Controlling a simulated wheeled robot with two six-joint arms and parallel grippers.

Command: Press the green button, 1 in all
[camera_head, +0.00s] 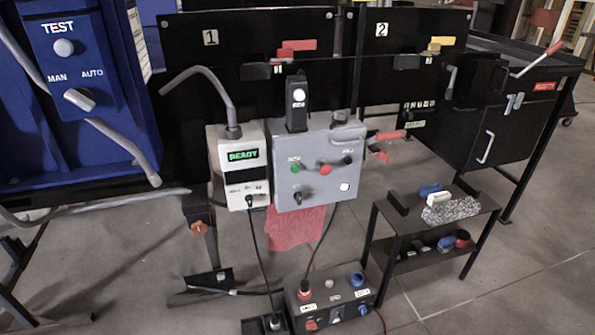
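The green button (295,169) is a small round button on the front of a grey control box (335,190) in the middle of the head view. A red button (325,170) sits to its right and a black knob (297,196) sits below it. Small labels beside these controls are too blurred to read. Nothing covers the green button. I cannot make out either of my grippers in this view.
A pale box (223,170) with a lit READY display (243,155) stands left of the control box. A blue cabinet (25,130) fills the left. A low black shelf (402,230) and a floor box (325,312) with plugs stand in front. Red handles (386,136) jut out at right.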

